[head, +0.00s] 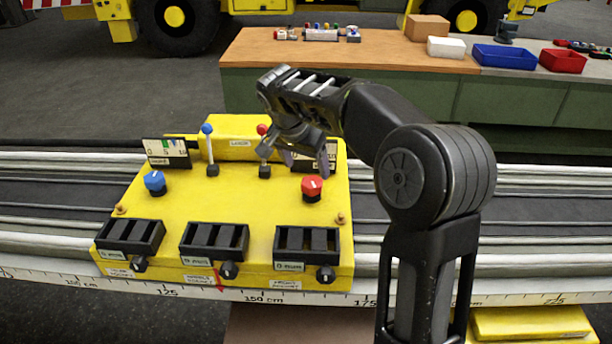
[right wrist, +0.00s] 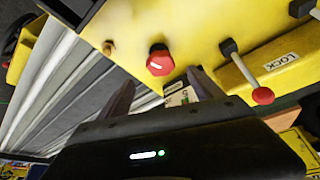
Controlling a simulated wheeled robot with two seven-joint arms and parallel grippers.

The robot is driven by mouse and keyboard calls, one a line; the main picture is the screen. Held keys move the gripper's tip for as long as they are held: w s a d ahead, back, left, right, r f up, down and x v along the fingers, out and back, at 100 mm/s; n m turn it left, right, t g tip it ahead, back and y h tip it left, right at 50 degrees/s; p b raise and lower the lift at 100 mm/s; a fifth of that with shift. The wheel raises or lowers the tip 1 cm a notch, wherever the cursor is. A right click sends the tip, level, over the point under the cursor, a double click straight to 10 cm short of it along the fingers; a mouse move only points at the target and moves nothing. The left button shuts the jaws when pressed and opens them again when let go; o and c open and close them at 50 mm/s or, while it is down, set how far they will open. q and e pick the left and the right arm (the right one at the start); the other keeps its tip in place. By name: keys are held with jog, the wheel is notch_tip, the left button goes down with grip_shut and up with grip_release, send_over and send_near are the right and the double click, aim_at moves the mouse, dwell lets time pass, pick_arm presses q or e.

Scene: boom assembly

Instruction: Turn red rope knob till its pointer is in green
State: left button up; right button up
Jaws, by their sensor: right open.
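The red rope knob (head: 312,187) sits at the right of the yellow control box (head: 230,215); it also shows in the right wrist view (right wrist: 160,60) with a white pointer line on top. A dial plate (head: 318,158) behind the knob is mostly hidden by my right gripper (head: 308,162), so the pointer's place against green cannot be read. In the right wrist view a bit of green shows on the plate (right wrist: 180,97) between the fingers. My right gripper is open and empty, above and just behind the knob, not touching it. My left gripper is not in view.
A blue knob (head: 155,183), a blue-tipped lever (head: 209,150) and a red-tipped lever (head: 263,130) stand on the box. The red-tipped lever is close to my right gripper. A workbench (head: 370,55) with trays stands behind.

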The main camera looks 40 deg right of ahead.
aim_at(310, 182)
jog(key=p+x, duration=0.1)
jog(key=x, duration=0.7)
jog(key=shift+p, duration=0.3)
jog(key=c, duration=1.3)
jog(key=shift+w+a+f+m+g+b, duration=0.15)
jog(key=shift+f+m+g+b, duration=0.15)
jog(key=shift+m+b, duration=0.6)
jog(key=shift+c, duration=0.3)
jog(key=shift+r+m+b, duration=0.15)
jog(key=shift+m+b, duration=0.15)
jog(key=shift+m, duration=0.2)
jog(key=shift+r+m+g+h, duration=0.2)
jog(key=shift+m+g+h, duration=0.1)
jog(key=shift+m+g, duration=0.25)
